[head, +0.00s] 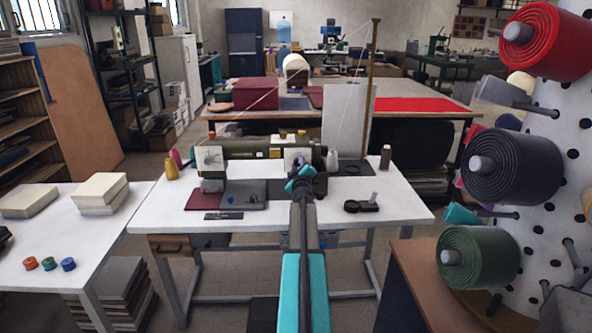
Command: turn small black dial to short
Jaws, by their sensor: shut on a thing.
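A green sewing machine (240,151) stands on the white table (250,222). A pale plate (209,159) with a dark mark is on its left end, and another pale plate (295,156) is on its right part. My gripper (302,173) is at the right part of the machine, just in front of and below the right plate. It is shut on the small black dial, which my gripper and arm hide. The dial's pointer and the word "short" cannot be read from here.
Thread spools (172,172) stand left of the machine, and a dark spool (385,157) stands right. A black tool (361,205) lies at the table's right. A pegboard with large rolls (512,168) fills the right side. A side table (55,233) is at left.

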